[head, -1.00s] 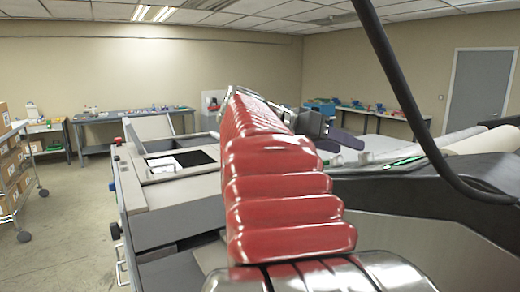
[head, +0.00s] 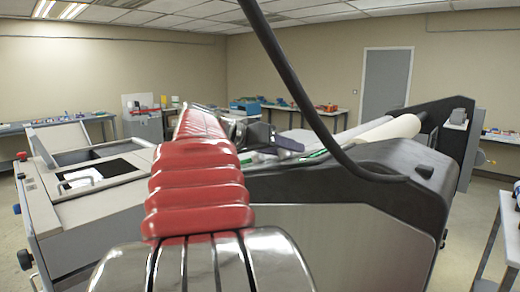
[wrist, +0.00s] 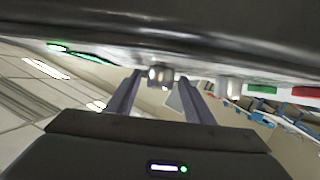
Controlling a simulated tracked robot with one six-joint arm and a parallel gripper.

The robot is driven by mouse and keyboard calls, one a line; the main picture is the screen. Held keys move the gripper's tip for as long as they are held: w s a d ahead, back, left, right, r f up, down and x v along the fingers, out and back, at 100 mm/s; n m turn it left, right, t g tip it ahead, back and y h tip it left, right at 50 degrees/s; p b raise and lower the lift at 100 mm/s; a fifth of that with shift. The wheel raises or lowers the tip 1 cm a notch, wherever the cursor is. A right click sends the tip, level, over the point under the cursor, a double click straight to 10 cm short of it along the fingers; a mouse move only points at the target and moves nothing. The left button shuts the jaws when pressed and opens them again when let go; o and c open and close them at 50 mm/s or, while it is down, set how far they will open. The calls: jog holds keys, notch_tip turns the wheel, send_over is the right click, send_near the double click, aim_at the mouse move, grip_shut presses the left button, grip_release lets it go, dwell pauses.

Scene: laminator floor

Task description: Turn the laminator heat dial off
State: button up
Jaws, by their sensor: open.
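The laminator, a large grey and black machine (head: 330,240), fills the middle of the head view. My gripper (head: 285,143) is small and partly hidden behind my red arm, over the far part of the machine. In the wrist view my gripper (wrist: 158,76) is open, its two fingers apart. A small dark rounded part (wrist: 160,74) shows between the fingertips; I cannot tell whether it is the heat dial or whether the fingers touch it. A black knob-like part (head: 424,170) sits on the black end housing. No dial markings are readable.
A dark curved surface (wrist: 160,20) crosses the top of the wrist view, close to the fingers. A white roll (head: 390,130) lies across the laminator. A white table (head: 500,205) stands at right, with floor between. Benches (head: 300,108) line the walls.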

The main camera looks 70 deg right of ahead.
jog(key=shift+c, duration=0.6)
jog(key=c, duration=0.9)
jog(key=shift+n+t, duration=0.6)
jog(key=shift+t, duration=0.2)
jog(key=shift+n+t, duration=1.3)
jog(key=shift+t, duration=0.2)
jog(key=shift+n+t+y, duration=0.5)
jog(key=shift+n+t, duration=1.6)
jog(key=shift+t, duration=0.4)
jog(key=shift+d+n+t+y, duration=0.1)
jog(key=shift+n+t+y, duration=2.1)
jog(key=shift+n+t, duration=0.4)
jog(key=n+t+y, duration=0.2)
jog(key=n+y, duration=0.2)
jog(key=y, duration=0.1)
jog(key=shift+f+n+y, duration=0.1)
jog(key=shift+n+y, duration=0.2)
jog(key=shift+n, duration=0.1)
jog(key=shift+y, duration=0.3)
